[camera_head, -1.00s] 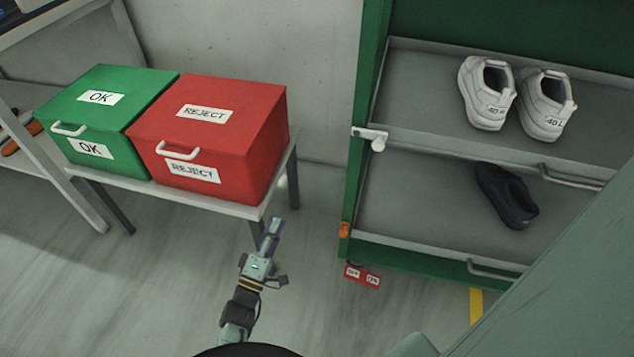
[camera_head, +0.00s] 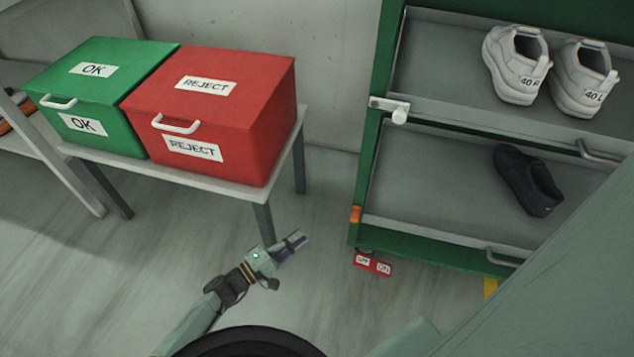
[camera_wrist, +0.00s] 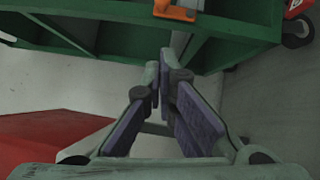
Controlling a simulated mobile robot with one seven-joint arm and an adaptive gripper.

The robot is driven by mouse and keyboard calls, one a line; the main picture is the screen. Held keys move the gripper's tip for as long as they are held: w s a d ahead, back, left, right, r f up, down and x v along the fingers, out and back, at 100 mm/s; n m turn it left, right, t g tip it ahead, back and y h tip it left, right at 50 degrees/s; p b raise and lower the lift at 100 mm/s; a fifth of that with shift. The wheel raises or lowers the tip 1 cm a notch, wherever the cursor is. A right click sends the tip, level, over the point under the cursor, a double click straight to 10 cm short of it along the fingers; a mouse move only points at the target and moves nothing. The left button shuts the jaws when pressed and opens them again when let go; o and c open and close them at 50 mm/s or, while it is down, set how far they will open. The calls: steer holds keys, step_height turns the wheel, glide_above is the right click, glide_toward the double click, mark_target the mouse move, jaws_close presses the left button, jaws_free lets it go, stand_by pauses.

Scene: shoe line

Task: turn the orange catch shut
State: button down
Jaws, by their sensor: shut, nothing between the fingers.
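The orange catch (camera_head: 355,214) is on the left post of the green rack (camera_head: 367,170), low down, beside the lower shelf. In the wrist view the orange catch (camera_wrist: 176,12) shows at the top edge, on the green frame, partly cut off by the picture. My gripper (camera_head: 301,238) is left of the catch and a little lower in the head view, pointing towards the rack. In the wrist view my gripper (camera_wrist: 160,78) is shut with nothing in it, its fingertips apart from the catch.
A red REJECT box (camera_head: 215,110) and a green OK box (camera_head: 98,95) stand on a table (camera_head: 205,183) at left. White shoes (camera_head: 520,65) and a black shoe (camera_head: 527,180) are on the rack shelves. A white catch (camera_head: 397,112) is higher on the post.

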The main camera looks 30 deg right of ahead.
glide_toward(353, 208)
steer(key=w, duration=0.3)
steer(key=d, duration=0.1)
steer(key=s+d+p, duration=0.1)
steer(key=s+d, duration=0.1)
steer(key=d, duration=0.1)
steer(key=shift+s+d+f+p, duration=0.1)
steer(key=shift+f+p, duration=0.1)
steer(key=shift+p, duration=0.1)
steer(key=shift+r+p, duration=0.25)
steer(key=shift+p, duration=0.2)
steer(key=shift+s, duration=0.1)
